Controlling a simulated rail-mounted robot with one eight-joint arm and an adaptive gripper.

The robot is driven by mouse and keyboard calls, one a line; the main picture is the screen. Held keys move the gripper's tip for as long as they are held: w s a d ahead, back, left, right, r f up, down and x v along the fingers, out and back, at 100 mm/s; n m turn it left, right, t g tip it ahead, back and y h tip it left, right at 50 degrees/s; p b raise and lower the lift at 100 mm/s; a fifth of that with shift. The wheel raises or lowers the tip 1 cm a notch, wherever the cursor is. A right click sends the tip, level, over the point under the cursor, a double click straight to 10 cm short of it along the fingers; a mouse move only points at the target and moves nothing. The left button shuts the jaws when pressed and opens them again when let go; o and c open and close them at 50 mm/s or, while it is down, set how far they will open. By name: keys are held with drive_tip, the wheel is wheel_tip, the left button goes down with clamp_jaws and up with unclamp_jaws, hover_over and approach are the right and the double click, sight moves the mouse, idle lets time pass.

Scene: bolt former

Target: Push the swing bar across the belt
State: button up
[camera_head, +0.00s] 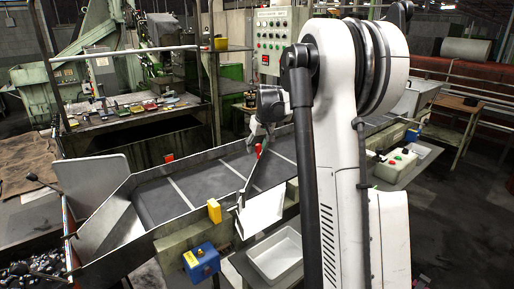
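The dark belt (160,197) runs from the lower left up toward the right, between metal side walls. A thin metal bar (247,183), which looks like the swing bar, stands at the near side of the belt, slanting over its edge. A small red piece (259,150) shows at its upper end. My gripper (257,138) is above the belt, close beside the red piece. Whether they touch cannot be told. The fingers are small and partly hidden, so their opening is unclear. My arm hides the belt to the right.
A white chute plate (262,213) and a white tray (276,254) are at the belt's near side. A blue box (201,261) and a yellow block (214,211) are on the near wall. A control panel (272,41) stands behind. Loose metal parts (35,270) lie lower left.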

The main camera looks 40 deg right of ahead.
drive_tip(key=v, duration=1.1)
drive_tip(key=shift+r, duration=0.45)
wheel_tip(320, 180, up, 8)
drive_tip(key=p, duration=0.4)
drive_tip(key=shift+p, duration=0.35)
